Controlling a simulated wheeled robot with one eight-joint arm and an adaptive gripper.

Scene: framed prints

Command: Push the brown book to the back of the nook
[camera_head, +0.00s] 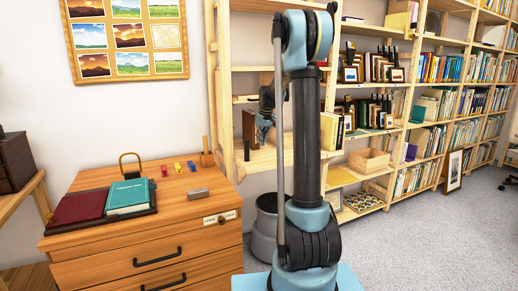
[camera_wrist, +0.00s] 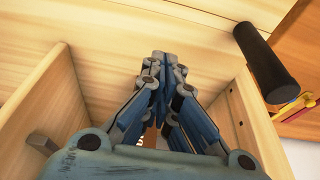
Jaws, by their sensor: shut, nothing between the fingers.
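The brown book (camera_head: 249,126) stands upright in a nook of the pale wooden shelf unit, left of my arm column in the head view. My gripper (camera_head: 264,128) is at the nook, just right of the book and partly hidden by my arm. I cannot tell whether they touch. In the wrist view my gripper (camera_wrist: 161,60) is shut and empty, its blue fingers together among pale wood boards. A small brown patch with white marks shows between the finger links; I cannot tell whether it is the book.
A dark cylinder (camera_wrist: 266,62) juts out at the right in the wrist view. In the head view a wooden cabinet (camera_head: 150,255) holding a teal book (camera_head: 128,196) and a dark red book (camera_head: 78,208) stands at left. Filled shelves (camera_head: 455,75) run along the right.

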